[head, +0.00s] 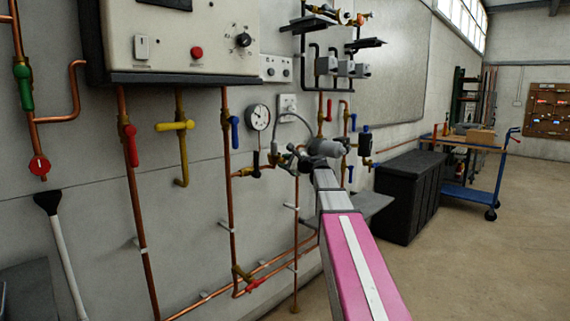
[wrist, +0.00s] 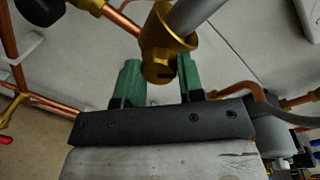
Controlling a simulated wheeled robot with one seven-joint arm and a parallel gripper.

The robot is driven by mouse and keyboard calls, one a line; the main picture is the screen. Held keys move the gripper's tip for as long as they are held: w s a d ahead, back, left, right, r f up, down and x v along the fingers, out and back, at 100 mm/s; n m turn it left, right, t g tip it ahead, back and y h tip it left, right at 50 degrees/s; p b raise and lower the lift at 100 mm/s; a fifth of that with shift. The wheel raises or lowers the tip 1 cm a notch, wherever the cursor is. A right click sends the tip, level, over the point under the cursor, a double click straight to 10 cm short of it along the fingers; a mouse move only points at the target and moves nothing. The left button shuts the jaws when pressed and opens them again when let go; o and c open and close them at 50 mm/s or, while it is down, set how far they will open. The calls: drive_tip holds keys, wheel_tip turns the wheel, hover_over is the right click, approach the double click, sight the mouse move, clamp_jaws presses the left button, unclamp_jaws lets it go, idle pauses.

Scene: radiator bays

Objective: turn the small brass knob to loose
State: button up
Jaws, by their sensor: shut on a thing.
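The small brass knob (wrist: 158,68) is in the upper middle of the wrist view, below a wider brass collar with a grey tube rising from it. A dark slot mark shows on its near face. My gripper (wrist: 157,78) has its green fingers on both sides of the knob and is shut on it. In the head view my gripper (head: 288,158) is at the wall pipes, right of the round gauge (head: 259,117). The knob is too small and covered there to make out.
Copper pipes (head: 232,190) with red, yellow and blue handles cover the wall to the left. A black-levered valve (head: 256,163) is close beside my gripper. A black chest (head: 409,195) and a blue cart (head: 470,196) stand right. The floor is free there.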

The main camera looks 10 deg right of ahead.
drive_tip(key=n+h, duration=0.1)
drive_tip(key=n, duration=0.5)
drive_tip(key=shift+a+n, duration=0.1)
drive_tip(key=shift+n, duration=0.2)
drive_tip(key=n+t, duration=0.1)
drive_tip(key=n, duration=0.4)
drive_tip(key=shift+s+n+h, duration=0.1)
drive_tip(key=shift+n+h, duration=0.3)
drive_tip(key=shift+a+f+n+t, duration=0.1)
drive_tip(key=shift+n+t, duration=0.3)
drive_tip(key=shift+n, duration=2.9)
drive_tip(key=shift+a+n+t, duration=0.1)
drive_tip(key=shift+n+t, duration=0.3)
drive_tip(key=shift+n, duration=2.9)
drive_tip(key=o, duration=0.9)
drive_tip(key=shift+d, duration=0.1)
